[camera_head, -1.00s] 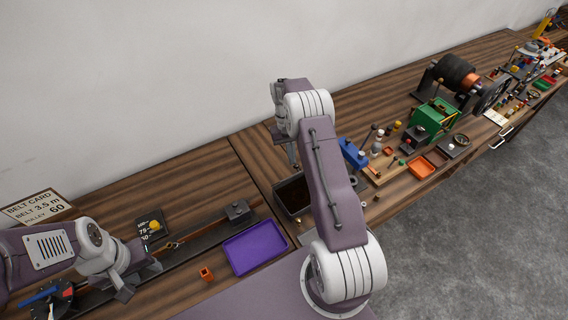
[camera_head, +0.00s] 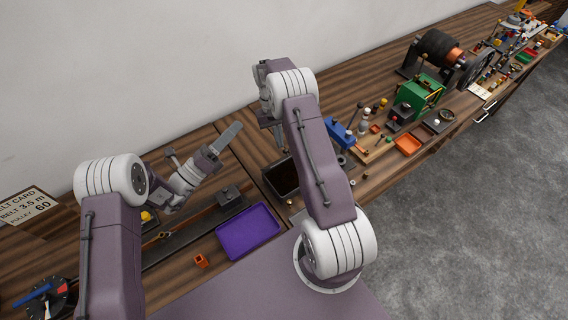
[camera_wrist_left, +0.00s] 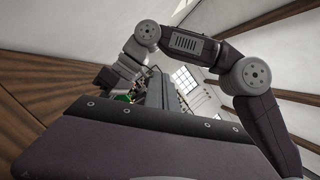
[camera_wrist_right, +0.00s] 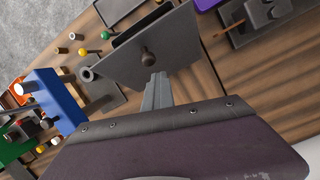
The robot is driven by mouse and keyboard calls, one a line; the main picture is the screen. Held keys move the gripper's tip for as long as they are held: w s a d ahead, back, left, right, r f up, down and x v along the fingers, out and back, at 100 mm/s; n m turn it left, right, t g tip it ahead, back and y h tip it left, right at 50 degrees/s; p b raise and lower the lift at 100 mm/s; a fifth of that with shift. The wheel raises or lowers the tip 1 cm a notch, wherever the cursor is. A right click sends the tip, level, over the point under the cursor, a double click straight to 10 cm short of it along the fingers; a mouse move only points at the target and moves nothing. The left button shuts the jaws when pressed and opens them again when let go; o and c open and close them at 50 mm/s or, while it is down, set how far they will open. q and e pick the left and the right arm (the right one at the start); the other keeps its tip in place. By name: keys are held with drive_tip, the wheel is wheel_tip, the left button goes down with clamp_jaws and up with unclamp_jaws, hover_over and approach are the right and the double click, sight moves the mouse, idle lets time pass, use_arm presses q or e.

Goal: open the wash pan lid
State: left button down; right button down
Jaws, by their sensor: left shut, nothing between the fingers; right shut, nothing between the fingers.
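In the right wrist view a dark plate with a round knob, which looks like the lid (camera_wrist_right: 115,62), is tilted in front of my right gripper. My right gripper (camera_wrist_right: 157,78) is shut and empty close below the knob; I cannot tell if it touches the plate. In the head view its fingers (camera_head: 281,140) point down behind the pan. My left gripper (camera_head: 230,135) is shut and empty, raised left of the pan.
A dark block (camera_head: 229,196) stands behind the tray. A blue device (camera_head: 340,134), an orange tray (camera_head: 408,144) and several small knobs crowd the right. The wall rises behind.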

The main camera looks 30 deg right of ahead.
use_arm(q)
drive_tip(key=s+d+f+n+y, duration=0.15)
drive_tip(key=s+f, duration=0.45)
drive_tip(key=f, duration=0.6)
drive_tip(key=s+d+f+n+y, duration=0.1)
drive_tip(key=s+d+f+n, duration=0.3)
drive_tip(key=f, duration=0.7)
drive_tip(key=w+d+r+m, duration=0.1)
drive_tip(key=w+d+r, duration=0.2)
drive_tip(key=d, duration=0.4)
drive_tip(key=shift+w+r, duration=0.15)
drive_tip(key=shift+w, duration=0.75)
drive_tip(key=shift+d, duration=0.15)
